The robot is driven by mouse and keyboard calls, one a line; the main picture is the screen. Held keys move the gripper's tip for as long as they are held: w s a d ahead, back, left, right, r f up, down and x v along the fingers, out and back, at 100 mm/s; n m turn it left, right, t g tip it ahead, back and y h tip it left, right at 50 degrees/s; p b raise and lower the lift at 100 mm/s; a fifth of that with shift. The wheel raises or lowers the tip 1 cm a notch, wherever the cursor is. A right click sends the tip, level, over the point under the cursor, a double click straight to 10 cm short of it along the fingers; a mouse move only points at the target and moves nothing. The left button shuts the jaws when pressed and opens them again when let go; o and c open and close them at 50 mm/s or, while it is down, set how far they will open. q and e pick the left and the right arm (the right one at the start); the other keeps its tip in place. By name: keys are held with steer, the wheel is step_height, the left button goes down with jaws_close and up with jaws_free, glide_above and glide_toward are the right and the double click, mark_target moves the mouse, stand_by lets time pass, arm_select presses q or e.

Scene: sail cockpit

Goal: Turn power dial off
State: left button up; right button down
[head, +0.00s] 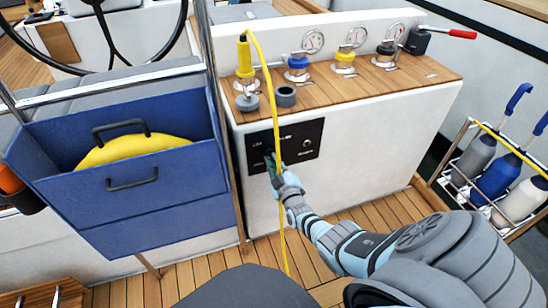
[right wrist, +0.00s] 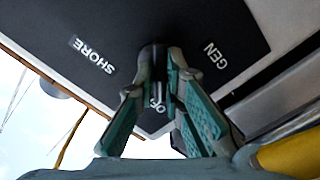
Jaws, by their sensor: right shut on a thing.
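The black power panel (head: 312,133) is on the white front face of the console, below its wooden top. In the right wrist view, the panel (right wrist: 115,20) carries the words SHORE, OFF and GEN. My right gripper (head: 273,165) is at the lower left of the panel, shut on the dark power dial (right wrist: 158,58). The fingers hide most of the dial, so its pointing direction cannot be told. The OFF label shows partly between the fingers. My left gripper is not in view.
A yellow cable (head: 276,110) hangs from a yellow plug (head: 245,58) past the panel, close to my right gripper. A blue bin (head: 150,205) stands left of the console. A rack of bottles (head: 497,180) stands at the right. Wooden floor lies below.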

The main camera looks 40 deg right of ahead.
steer(key=shift+f, duration=0.1)
steer(key=c, duration=1.7)
jaws_free()
steer(key=v, duration=1.2)
steer(key=shift+a, duration=0.1)
